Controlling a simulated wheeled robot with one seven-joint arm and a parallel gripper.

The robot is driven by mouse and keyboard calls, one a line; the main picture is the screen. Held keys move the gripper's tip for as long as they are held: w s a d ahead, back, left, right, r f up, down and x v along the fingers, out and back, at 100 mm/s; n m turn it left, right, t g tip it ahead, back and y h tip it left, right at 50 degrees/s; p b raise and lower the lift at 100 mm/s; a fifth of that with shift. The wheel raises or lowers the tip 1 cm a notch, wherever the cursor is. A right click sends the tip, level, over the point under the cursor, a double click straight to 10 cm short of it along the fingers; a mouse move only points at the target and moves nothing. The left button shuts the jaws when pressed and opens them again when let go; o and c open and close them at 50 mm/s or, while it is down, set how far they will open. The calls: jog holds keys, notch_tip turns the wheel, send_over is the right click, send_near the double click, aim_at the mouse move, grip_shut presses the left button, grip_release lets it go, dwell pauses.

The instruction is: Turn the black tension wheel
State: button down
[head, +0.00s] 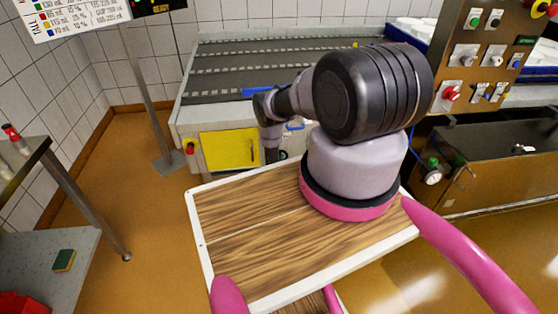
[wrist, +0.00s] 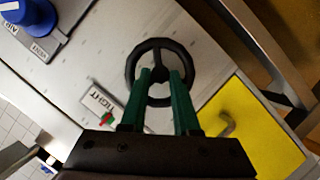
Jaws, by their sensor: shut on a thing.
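The black tension wheel (wrist: 133,66) is a round ring with spokes on a pale machine panel in the wrist view. My gripper (wrist: 161,76) has two green fingers reaching over the wheel, and it is shut on the wheel. The fingertips cover part of the hub and spokes. In the head view my gripper (head: 272,154) is small and dark at the front of the conveyor machine (head: 180,122). The wheel cannot be made out clearly there. A label reading TIGHT (wrist: 100,101) with a red and green mark sits beside the wheel in the wrist view.
A yellow panel (wrist: 255,125) with a handle lies right of the wheel; it also shows in the head view (head: 225,150). A blue knob (wrist: 28,14) is at the wrist view's upper left. A steel control box (head: 490,50) stands right.

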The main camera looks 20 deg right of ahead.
dwell(0.4)
jog(key=c, duration=0.9)
grip_release()
jog(key=shift+s, duration=0.1)
jog(key=v, duration=1)
jog(key=shift+s+a, duration=0.25)
jog(key=shift+s, duration=0.05)
